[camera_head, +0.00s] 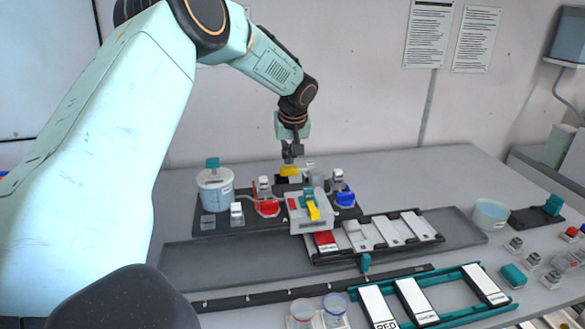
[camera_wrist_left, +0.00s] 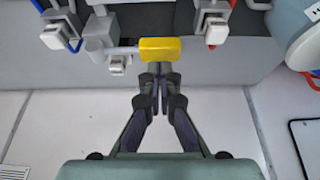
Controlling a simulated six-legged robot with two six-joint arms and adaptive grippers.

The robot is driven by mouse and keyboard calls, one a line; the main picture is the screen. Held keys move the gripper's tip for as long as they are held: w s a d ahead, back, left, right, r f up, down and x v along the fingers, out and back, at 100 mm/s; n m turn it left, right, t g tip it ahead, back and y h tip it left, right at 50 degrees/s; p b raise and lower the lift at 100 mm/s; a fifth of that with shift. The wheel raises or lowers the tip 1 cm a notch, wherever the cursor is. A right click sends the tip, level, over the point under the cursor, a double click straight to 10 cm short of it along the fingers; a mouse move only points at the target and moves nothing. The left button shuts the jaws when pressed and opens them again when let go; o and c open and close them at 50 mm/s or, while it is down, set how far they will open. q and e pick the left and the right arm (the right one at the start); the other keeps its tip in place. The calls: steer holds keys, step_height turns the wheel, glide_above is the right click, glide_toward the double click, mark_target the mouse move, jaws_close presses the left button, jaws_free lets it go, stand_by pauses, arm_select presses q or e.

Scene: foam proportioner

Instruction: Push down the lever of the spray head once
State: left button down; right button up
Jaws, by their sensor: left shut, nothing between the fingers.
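A yellow block (camera_head: 289,170) shows at the back of the dark rack, just below my left gripper (camera_head: 292,158); I take it for the spray head's lever. In the left wrist view the yellow block (camera_wrist_left: 160,49) sits at the end of a grey bar, just beyond the tips of my left gripper (camera_wrist_left: 159,72). The fingers are together and empty. Whether the tips touch the block, I cannot tell. A grey box (camera_head: 297,222) with a yellow part (camera_head: 313,211) stands in front. My right gripper is not in view.
A red-fitted unit (camera_head: 267,207) and a blue-fitted unit (camera_head: 345,199) flank the grey box. A lidded tub (camera_head: 215,190) stands at the rack's left. A slide rack (camera_head: 425,225) and a teal frame (camera_head: 450,272) lie in front.

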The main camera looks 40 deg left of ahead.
mark_target(289, 168)
arm_select(q)
steer(key=shift+b+x, duration=0.4)
steer(key=shift+x, duration=0.55)
steer(key=shift+s+d+f, duration=0.25)
steer(key=shift+d+f, duration=0.05)
steer(key=shift+f, duration=0.1)
steer(key=shift+a+f+b, duration=0.1)
steer(key=shift+f+b, duration=0.5)
steer(key=shift+f, duration=0.2)
steer(key=shift+r, duration=0.1)
step_height(289, 168, up, 8)
steer(key=p, duration=0.6)
steer(key=shift+r, duration=0.15)
steer(key=shift+w, duration=0.1)
